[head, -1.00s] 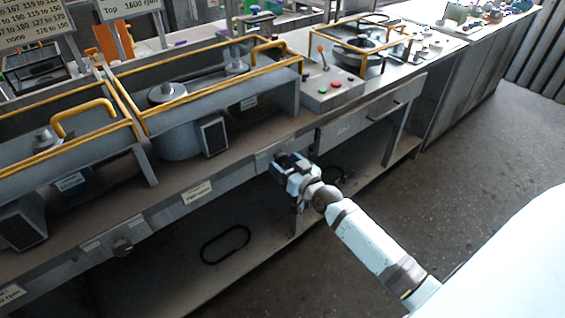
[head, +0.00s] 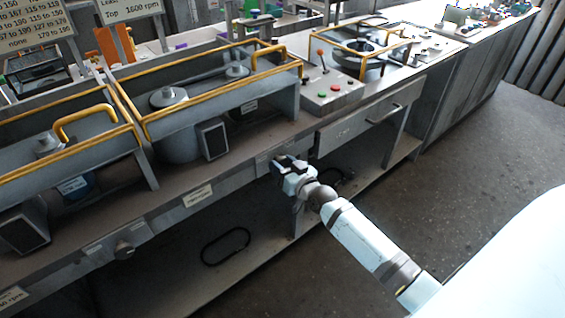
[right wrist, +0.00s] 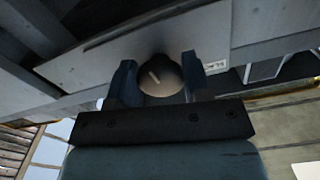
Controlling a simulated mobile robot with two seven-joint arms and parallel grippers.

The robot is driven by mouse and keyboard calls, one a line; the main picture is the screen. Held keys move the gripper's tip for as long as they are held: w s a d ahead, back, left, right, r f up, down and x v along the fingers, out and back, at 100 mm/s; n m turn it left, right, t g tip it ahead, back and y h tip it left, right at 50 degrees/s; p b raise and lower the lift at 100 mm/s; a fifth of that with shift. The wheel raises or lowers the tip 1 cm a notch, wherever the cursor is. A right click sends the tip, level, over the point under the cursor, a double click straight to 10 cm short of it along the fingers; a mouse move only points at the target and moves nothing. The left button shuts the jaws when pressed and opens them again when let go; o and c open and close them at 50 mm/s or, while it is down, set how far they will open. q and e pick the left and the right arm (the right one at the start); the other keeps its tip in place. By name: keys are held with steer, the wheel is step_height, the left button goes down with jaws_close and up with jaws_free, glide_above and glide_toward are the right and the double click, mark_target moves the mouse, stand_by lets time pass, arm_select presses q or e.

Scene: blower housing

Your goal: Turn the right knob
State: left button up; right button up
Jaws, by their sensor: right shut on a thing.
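The right knob (right wrist: 160,76) is a round, dark brownish knob with a short pale mark on its face, set on the front panel of the bench. In the right wrist view it sits between the two fingers of my right gripper (right wrist: 157,84), which is shut on it. In the head view my right gripper (head: 281,164) is against the bench's front panel and hides this knob. Another knob (head: 124,250), dark and round, shows farther left on the same front panel. My left gripper is not in view.
The bench (head: 225,160) carries grey machine housings with yellow rails and a control box (head: 332,92) with an orange-tipped lever. A drawer (head: 370,115) is right of my gripper. A lower shelf holds black loops (head: 226,246). The floor at right is clear.

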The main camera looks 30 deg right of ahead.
steer(key=o, duration=0.9)
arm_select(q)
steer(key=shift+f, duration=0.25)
arm_select(e)
steer(key=shift+o, duration=0.2)
arm_select(q)
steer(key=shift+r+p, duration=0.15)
steer(key=shift+p, duration=0.15)
arm_select(e)
steer(key=s+d, duration=0.1)
steer(key=s, duration=1.2)
steer(key=shift+s, duration=0.4)
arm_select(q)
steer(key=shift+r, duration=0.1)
